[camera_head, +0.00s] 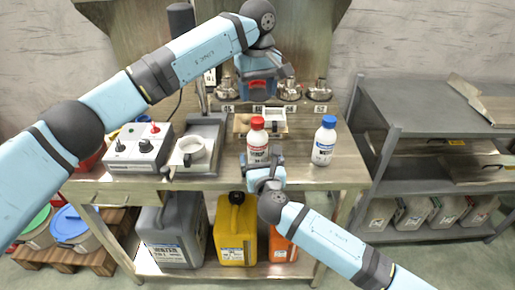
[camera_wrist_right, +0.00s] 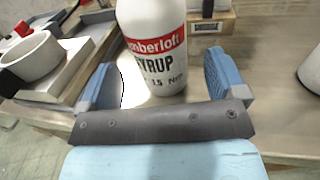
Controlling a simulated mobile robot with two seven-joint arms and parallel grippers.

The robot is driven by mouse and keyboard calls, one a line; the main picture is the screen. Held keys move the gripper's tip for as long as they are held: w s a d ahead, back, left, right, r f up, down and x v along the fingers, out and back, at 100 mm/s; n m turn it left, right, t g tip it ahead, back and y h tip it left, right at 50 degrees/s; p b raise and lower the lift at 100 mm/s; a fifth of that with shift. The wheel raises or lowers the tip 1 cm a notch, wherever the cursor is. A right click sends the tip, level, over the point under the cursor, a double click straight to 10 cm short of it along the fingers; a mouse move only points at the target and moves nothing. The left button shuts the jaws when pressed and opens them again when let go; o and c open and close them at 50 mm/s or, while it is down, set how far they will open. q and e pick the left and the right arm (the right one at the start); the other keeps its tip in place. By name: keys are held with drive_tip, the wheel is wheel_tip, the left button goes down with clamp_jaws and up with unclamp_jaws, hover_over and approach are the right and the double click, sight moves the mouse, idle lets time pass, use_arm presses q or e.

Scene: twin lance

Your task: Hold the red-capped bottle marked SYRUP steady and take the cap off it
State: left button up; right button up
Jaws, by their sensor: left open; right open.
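The white SYRUP bottle (camera_head: 257,143) stands upright on the bench, with its red cap (camera_head: 257,123) on. In the right wrist view the bottle (camera_wrist_right: 155,60) shows its red label band and the word SYRUP; its top is out of frame. My right gripper (camera_wrist_right: 163,85) is open, one blue finger on each side of the bottle's lower part, with visible gaps. In the head view the right gripper (camera_head: 263,162) is low in front of the bottle. My left gripper (camera_head: 258,86) is open, behind and above the bottle, apart from the cap; its fingertips are hard to make out.
A blue-capped white bottle (camera_head: 324,142) stands to the right. A small wooden tray (camera_head: 272,133) and metal vessels are behind. Jerrycans stand on the lower shelf.

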sight(258, 119)
drive_tip(key=shift+w+a, duration=0.2)
drive_tip(key=shift+w, duration=0.8)
drive_tip(key=shift+w+a, duration=0.2)
drive_tip(key=shift+w, duration=0.75)
drive_tip(key=shift+c, duration=0.5)
clamp_jaws()
use_arm(q)
drive_tip(key=m, duration=0.5)
drive_tip(key=shift+r+m, duration=0.1)
drive_tip(key=shift+m, duration=0.3)
drive_tip(key=m, duration=0.3)
drive_tip(key=shift+f, duration=0.4)
wheel_tip(258, 119, down, 7)
drive_tip(key=shift+f, duration=0.2)
drive_tip(key=shift+c, duration=0.4)
